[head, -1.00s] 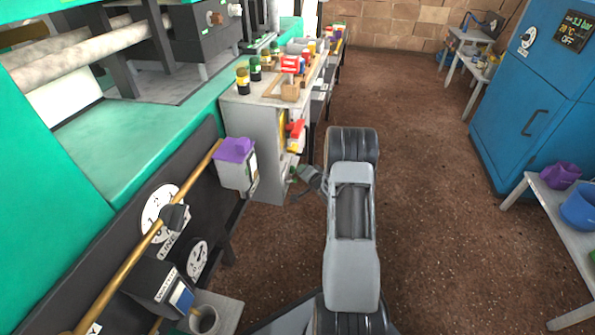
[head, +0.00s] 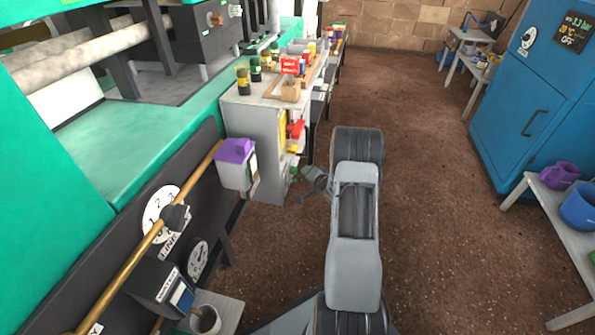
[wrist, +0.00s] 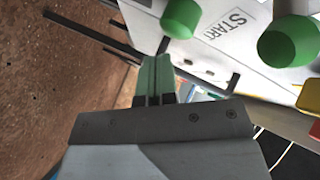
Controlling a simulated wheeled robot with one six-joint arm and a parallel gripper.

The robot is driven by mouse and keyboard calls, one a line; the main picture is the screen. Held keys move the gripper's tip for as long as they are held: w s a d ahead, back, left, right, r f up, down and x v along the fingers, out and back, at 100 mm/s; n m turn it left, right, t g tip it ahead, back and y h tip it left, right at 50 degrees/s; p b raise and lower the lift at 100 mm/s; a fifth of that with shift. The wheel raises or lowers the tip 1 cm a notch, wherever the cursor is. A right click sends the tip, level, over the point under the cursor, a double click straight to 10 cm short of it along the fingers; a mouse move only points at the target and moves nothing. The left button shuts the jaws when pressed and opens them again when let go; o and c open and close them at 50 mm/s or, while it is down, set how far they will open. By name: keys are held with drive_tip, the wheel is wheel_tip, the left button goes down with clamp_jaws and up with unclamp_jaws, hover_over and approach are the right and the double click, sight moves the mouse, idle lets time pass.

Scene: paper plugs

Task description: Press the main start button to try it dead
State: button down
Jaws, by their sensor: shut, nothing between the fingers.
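In the wrist view a white panel carries a START label (wrist: 236,22). A large round green button (wrist: 288,40) stands to the right of the label and a second green button (wrist: 181,17) to its left. I cannot tell which one is the main start button. My gripper (wrist: 156,60) has its green fingers together, with nothing between them. The tips are below the left button in the picture and appear apart from both buttons. In the head view my gripper (head: 304,182) is small, beside the grey cabinet (head: 258,150), partly behind my arm.
In the wrist view a red and a yellow part (wrist: 311,95) sit at the right edge, and dark bars (wrist: 95,32) cross the upper left. In the head view a purple-topped box (head: 236,165) stands left of the cabinet. Brown floor (head: 430,180) is clear to the right.

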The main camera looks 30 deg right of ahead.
drive_tip(key=shift+s+d+p, duration=0.45)
drive_tip(key=shift+s+d, duration=1.3)
drive_tip(key=shift+d, duration=0.05)
